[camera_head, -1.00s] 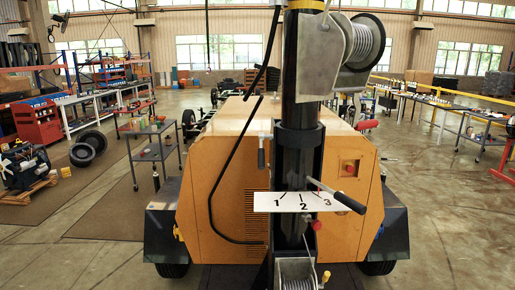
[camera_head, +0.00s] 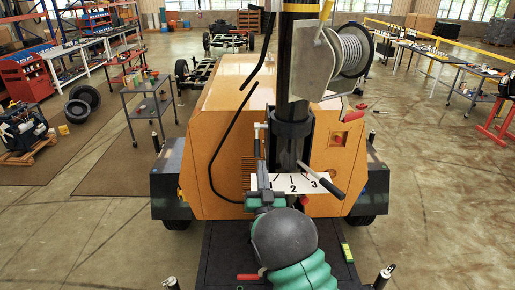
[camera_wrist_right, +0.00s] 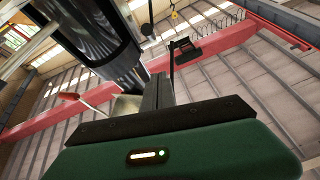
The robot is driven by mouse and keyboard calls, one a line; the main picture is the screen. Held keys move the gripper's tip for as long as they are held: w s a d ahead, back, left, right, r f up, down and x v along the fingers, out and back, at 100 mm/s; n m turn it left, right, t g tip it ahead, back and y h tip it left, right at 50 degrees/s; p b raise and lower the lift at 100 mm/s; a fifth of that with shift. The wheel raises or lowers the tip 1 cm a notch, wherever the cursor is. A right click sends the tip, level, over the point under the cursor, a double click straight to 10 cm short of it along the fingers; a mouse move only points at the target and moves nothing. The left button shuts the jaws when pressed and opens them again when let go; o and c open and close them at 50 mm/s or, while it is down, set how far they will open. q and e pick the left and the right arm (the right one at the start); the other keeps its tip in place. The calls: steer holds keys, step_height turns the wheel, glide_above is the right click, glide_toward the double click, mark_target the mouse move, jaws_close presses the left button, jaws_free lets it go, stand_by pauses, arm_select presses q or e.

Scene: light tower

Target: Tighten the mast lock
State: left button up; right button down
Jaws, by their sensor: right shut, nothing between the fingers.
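The black mast (camera_head: 290,110) stands upright on the orange trailer body (camera_head: 222,140). A white plate (camera_head: 318,186) marked 1, 2, 3 sits across its lower part. A lever with a black grip (camera_head: 333,193) points to lower right over the plate near the 3. A small handle (camera_head: 261,132) sits at the mast's left side. I cannot tell which is the mast lock. My right gripper (camera_head: 262,180) is shut and empty, upright below that small handle; contact is unclear. In the right wrist view its fingers (camera_wrist_right: 159,92) point up beside the mast (camera_wrist_right: 85,30). My left gripper is out of view.
A cable winch (camera_head: 343,52) is fixed high on the mast's right side. A black hose (camera_head: 224,140) loops down the body's left. A cart (camera_head: 152,108) stands at left, tables (camera_head: 425,60) at right. Floor beside the trailer is mostly clear.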

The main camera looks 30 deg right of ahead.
mark_target(258, 155)
steer(key=w+d+p, duration=0.1)
steer(key=w, duration=0.1)
steer(key=w+d+p, duration=0.1)
steer(key=w+p, duration=0.1)
steer(key=w, duration=0.1)
steer(key=w+d+p, duration=0.1)
steer(key=w, duration=0.2)
steer(key=shift+w+f+p, duration=0.1)
steer(key=shift+f+p, duration=0.1)
steer(key=shift+p, duration=0.2)
steer(key=shift+f+b, duration=0.15)
steer(key=shift+b, duration=0.15)
steer(key=shift+t+h, duration=0.3)
steer(key=shift+t, duration=0.4)
steer(key=f+b, duration=0.1)
steer(key=b, duration=0.3)
steer(key=w+d+f+b, duration=0.1)
steer(key=b, duration=0.4)
steer(key=w+f+b, duration=0.1)
steer(key=f+b, duration=0.1)
steer(key=b, duration=0.2)
steer(key=shift+d, duration=0.2)
steer(key=shift+w+b, duration=0.1)
steer(key=shift+b, duration=0.3)
steer(key=shift+r, duration=0.3)
